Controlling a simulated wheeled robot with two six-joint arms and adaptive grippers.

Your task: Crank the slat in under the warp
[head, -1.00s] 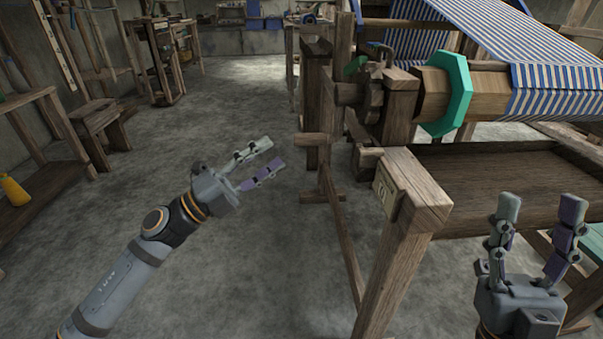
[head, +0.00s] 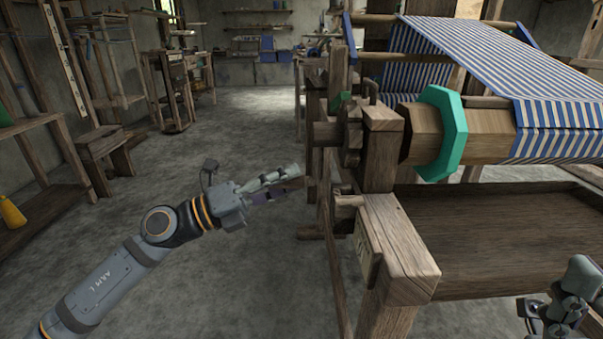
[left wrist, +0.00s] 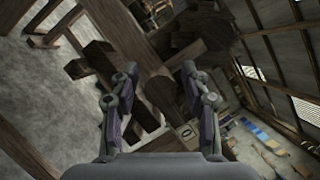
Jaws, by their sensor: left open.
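The striped blue-and-white warp (head: 490,55) runs over the loom and down around a wooden beam (head: 488,135) with a teal eight-sided flange (head: 445,135). Dark wooden crank parts (head: 352,140) sit at the beam's left end, beside the post. My left gripper (head: 302,178) is open at the loom's left side, fingers pointing right. In the left wrist view, a wooden bar (left wrist: 150,112) shows between the open fingers (left wrist: 157,85); I cannot tell if they touch it. My right gripper (head: 568,300) is partly cut off at the lower right. I cannot make out the slat.
The loom's front post (head: 400,255) stands near, with a wooden tray (head: 490,235) to its right. Open concrete floor (head: 235,130) lies to the left. A stool (head: 103,160), a shelf (head: 45,205) with a yellow bottle (head: 12,212) and racks stand farther left.

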